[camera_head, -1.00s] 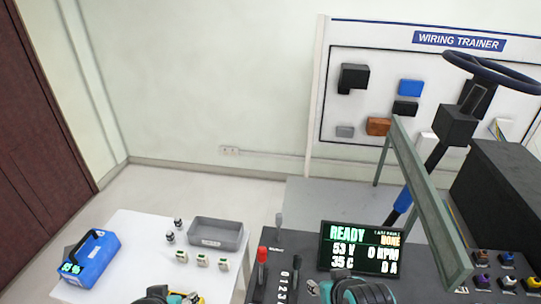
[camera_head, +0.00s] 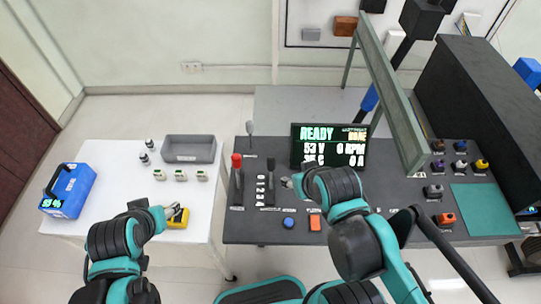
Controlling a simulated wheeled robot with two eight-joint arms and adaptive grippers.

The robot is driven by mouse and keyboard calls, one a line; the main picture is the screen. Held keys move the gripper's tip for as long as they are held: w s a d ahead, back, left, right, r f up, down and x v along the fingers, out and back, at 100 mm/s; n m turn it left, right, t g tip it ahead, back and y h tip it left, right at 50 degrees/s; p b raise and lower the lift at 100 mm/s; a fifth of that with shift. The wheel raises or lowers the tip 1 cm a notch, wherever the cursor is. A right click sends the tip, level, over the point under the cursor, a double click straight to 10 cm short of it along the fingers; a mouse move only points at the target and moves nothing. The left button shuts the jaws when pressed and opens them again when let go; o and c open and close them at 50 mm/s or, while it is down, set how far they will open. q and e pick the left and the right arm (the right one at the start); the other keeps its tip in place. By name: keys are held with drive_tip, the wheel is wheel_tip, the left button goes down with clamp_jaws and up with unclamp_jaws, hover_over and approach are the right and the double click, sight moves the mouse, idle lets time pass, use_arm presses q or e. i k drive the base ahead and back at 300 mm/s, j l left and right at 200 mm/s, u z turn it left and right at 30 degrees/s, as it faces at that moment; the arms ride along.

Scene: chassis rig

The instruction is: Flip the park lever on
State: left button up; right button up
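Three levers stand at the left of the dark console: a red-knobbed lever (camera_head: 237,162), a black lever (camera_head: 270,167) beside numbers, and a grey-knobbed lever (camera_head: 250,129) at the back edge. Their labels are too small to read, so I cannot tell which is the park lever. My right gripper (camera_head: 287,183) is just right of the black lever, apparently apart from it; its fingers are small and partly hidden by its wrist. My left gripper (camera_head: 176,211) is over the white table beside a yellow device (camera_head: 178,220); whether it touches the device is unclear.
A display (camera_head: 328,147) reading READY stands behind my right gripper. A blue button (camera_head: 288,222) and an orange switch (camera_head: 315,223) are at the console front. A green frame (camera_head: 398,100) rises on the right. The white table (camera_head: 110,190) holds a grey tray (camera_head: 189,148) and blue battery (camera_head: 68,190).

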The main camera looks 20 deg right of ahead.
sight(236, 162)
drive_tip(key=k+l+z, duration=0.15)
drive_tip(key=z, duration=0.35)
drive_tip(key=k+l+z, duration=0.1)
drive_tip(key=z, duration=0.4)
drive_tip(key=l, duration=0.1)
